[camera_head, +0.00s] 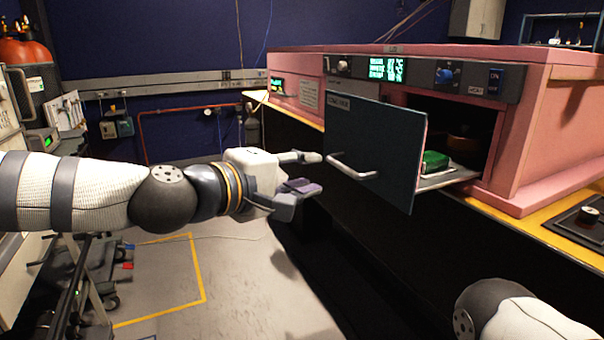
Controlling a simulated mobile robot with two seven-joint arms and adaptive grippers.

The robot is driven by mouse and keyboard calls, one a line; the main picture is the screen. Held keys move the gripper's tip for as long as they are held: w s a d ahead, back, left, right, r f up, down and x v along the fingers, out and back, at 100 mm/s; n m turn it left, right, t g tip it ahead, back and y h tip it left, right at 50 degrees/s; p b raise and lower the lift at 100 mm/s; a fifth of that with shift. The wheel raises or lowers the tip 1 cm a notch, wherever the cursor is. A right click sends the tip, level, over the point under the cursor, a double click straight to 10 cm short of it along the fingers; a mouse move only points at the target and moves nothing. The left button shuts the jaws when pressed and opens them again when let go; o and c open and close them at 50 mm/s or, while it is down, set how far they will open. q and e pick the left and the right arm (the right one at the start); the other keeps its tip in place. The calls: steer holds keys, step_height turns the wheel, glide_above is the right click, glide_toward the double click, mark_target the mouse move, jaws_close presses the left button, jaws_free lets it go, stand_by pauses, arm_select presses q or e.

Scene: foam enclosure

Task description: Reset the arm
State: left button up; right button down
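My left arm reaches in from the left, and my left gripper (309,173) is open and empty. Its fingers are spread, one above the other, just left of the silver handle (352,168) on a dark drawer front (375,140). The upper fingertip is close to the handle; I cannot tell whether it touches. The drawer is pulled out of a pink foam cabinet (560,130), and a green object (434,161) lies in it. Part of my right arm shows at the bottom right; its gripper is out of view.
A control panel (430,75) with a lit display and knobs runs along the cabinet top. A black panel with a knob (589,215) sits on the yellow ledge at right. Red cylinders (22,50) and equipment stand at left. The floor (240,290) below my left arm is open.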

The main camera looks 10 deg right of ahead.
arm_select(q)
steer(key=shift+s+a, duration=0.3)
steer(key=shift+s, duration=0.1)
